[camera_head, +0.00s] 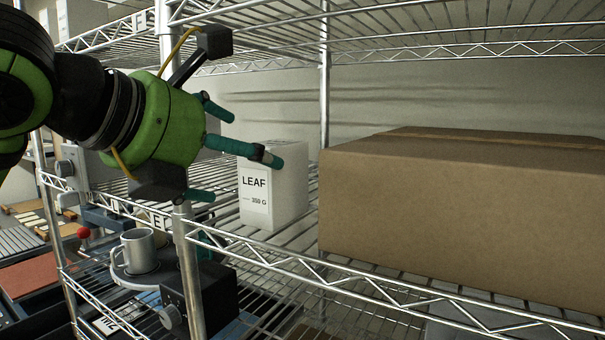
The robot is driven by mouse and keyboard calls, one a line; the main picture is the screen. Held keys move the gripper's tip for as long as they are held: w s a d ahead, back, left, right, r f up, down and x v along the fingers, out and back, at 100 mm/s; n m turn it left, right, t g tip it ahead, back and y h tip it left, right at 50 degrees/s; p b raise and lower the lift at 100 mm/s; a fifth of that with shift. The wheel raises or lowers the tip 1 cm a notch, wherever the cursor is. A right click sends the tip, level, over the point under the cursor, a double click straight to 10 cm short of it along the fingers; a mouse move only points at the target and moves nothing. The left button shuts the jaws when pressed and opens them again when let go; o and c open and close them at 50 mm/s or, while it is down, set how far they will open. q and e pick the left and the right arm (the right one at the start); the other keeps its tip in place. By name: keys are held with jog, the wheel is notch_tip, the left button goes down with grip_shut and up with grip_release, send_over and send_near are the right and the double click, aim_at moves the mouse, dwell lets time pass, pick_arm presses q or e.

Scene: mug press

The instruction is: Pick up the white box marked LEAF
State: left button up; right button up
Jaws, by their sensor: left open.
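The white box marked LEAF (289,196) stands upright on the wire shelf (370,281), left of a large cardboard box. Its label faces the front. My left gripper (236,171) comes in from the left, with its teal fingers spread apart and empty. One finger passes in front of the upper part of the box; whether it touches cannot be told. Another finger is lower and left of the box. My right gripper is not in view.
The large cardboard box (450,208) fills the right of the shelf, close to the white box. A metal post (188,270) stands at the front left. A grey mug (138,251) sits lower left. Another wire shelf (430,50) hangs above.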

aim_at(244, 161)
pick_arm(q)
jog(key=shift+w+r, duration=0.1)
jog(key=shift+w, duration=0.1)
jog(key=shift+w+d+p, duration=0.15)
jog(key=shift+d+p, duration=0.05)
jog(key=shift+p, duration=0.1)
jog(key=shift+w+d+f+p, duration=0.7)
jog(key=shift+d+p, duration=0.1)
jog(key=shift+p, duration=0.1)
jog(key=p+x, duration=0.1)
jog(key=x, duration=0.2)
jog(key=shift+d+f, duration=0.15)
jog(key=shift+d, duration=0.05)
jog(key=shift+f, duration=0.1)
jog(key=c, duration=1.6)
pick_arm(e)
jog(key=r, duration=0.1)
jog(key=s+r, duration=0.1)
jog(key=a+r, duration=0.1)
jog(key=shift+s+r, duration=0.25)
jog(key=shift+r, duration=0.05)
